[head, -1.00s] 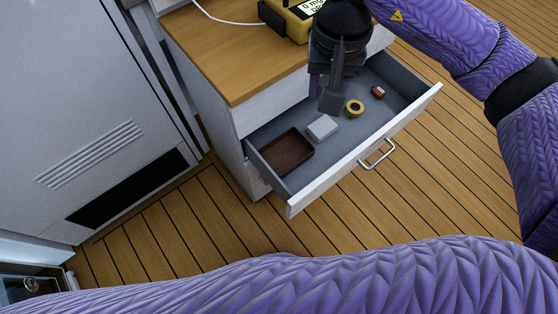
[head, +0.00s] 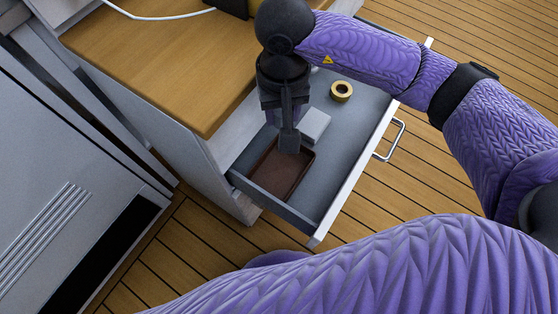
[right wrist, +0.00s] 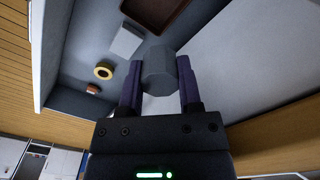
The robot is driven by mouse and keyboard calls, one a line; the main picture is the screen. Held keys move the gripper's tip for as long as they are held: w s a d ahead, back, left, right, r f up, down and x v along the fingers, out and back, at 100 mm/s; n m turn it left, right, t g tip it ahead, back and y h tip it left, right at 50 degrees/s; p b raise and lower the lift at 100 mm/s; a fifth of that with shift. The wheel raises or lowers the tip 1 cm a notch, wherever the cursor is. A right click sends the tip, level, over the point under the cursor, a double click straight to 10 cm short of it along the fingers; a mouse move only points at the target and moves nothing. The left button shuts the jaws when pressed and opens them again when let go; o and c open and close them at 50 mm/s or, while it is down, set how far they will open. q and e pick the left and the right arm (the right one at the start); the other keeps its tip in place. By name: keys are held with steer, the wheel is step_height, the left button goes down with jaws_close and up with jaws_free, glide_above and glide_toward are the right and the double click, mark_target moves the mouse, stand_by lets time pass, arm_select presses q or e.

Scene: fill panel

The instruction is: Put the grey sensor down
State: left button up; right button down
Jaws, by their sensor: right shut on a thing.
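My right gripper (head: 288,132) points down into the open drawer (head: 340,150) in the head view, above the back end of the brown tray (head: 263,178). In the right wrist view the gripper is shut on the grey sensor (right wrist: 159,68), a grey faceted block held between the two dark purple fingers. The sensor looks to be above the drawer floor, though its exact height cannot be told. In the head view the gripper hides much of it. The brown tray also shows at the top of the right wrist view (right wrist: 150,10). My left gripper is out of view.
A pale box (head: 315,124) lies in the drawer right beside the gripper. A yellow ring (head: 341,91) lies farther off, with a small red-brown thing (right wrist: 92,88) past it. The wooden cabinet top (head: 170,65) stands above the drawer. Bare drawer floor lies right of the tray.

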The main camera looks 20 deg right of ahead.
step_height(320, 180, down, 16)
steer(key=b, duration=0.7)
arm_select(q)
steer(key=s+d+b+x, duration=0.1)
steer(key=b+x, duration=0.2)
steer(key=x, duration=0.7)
arm_select(e)
step_height(320, 180, down, 5)
steer(key=shift+r, duration=0.4)
steer(key=shift+f, duration=0.15)
steer(key=shift+c, duration=1.4)
jaws_free()
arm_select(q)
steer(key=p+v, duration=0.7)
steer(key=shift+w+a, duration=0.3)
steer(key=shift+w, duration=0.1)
arm_select(e)
step_height(320, 180, up, 12)
steer(key=shift+r, duration=0.2)
